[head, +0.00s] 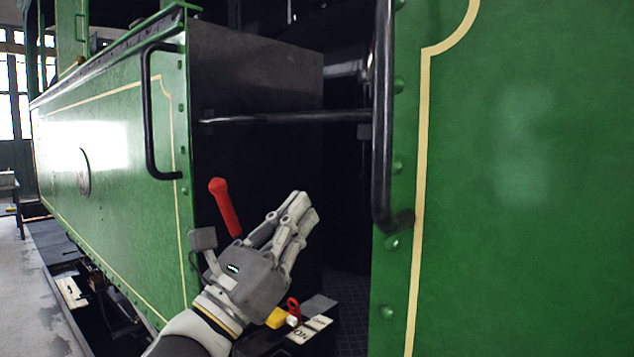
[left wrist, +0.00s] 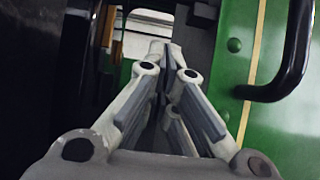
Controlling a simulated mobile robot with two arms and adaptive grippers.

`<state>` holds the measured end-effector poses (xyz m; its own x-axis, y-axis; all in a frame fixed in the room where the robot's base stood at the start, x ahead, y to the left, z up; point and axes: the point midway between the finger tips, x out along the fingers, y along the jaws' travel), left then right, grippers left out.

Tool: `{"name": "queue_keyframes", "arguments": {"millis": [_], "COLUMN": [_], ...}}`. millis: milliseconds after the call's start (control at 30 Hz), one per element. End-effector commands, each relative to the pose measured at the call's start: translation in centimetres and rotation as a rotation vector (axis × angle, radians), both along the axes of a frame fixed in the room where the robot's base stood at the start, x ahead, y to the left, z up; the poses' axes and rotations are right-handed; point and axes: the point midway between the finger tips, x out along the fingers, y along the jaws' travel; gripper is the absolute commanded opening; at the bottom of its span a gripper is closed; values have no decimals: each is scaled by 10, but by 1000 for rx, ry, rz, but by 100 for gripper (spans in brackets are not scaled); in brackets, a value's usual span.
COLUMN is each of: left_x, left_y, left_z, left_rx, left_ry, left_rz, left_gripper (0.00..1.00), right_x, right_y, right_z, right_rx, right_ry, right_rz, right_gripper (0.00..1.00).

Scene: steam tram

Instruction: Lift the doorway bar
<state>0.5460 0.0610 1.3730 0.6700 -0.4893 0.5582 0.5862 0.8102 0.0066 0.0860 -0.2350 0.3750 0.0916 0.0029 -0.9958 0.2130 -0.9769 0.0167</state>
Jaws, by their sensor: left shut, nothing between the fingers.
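The doorway bar (head: 285,118) is a thin dark horizontal rod across the tram's doorway in the head view. Its left end is near the dark box-like panel edge and its right end is at the green right-hand panel. My left gripper (head: 306,205) is below the bar, in front of the doorway, with its fingers pointing up and to the right. It is shut, empty and apart from the bar. In the left wrist view my left gripper's fingers (left wrist: 167,55) are together. I cannot make out the bar there. My right gripper is not in view.
Black vertical handrails stand on both sides of the doorway, left (head: 150,115) and right (head: 382,120). A red-handled lever (head: 225,207) rises behind my left gripper. A small sign (head: 310,328) and yellow and red parts (head: 277,318) lie low in the doorway.

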Motion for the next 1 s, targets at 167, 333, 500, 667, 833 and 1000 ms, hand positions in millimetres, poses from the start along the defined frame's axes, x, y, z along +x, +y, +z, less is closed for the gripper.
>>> {"name": "queue_keyframes", "arguments": {"millis": [167, 333, 500, 667, 833, 1000], "left_x": [21, 45, 64, 66, 69, 69], "left_y": [-15, -33, -46, -48, -49, -49], "left_z": [21, 41, 60, 81, 89, 89], "left_rx": [-5, -6, -6, -5, -3, -4], "left_ry": [5, 7, 5, 5, 6, 7], "left_rz": [-4, -3, -3, -3, -2, -2], "left_gripper": [0, 0, 0, 0, 0, 0], "right_x": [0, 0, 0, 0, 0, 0], "right_y": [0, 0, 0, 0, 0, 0], "right_z": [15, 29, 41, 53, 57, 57], "right_rx": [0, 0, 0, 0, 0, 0], "right_ry": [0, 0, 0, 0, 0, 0], "right_rz": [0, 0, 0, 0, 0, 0], "right_gripper": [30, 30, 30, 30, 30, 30]}}
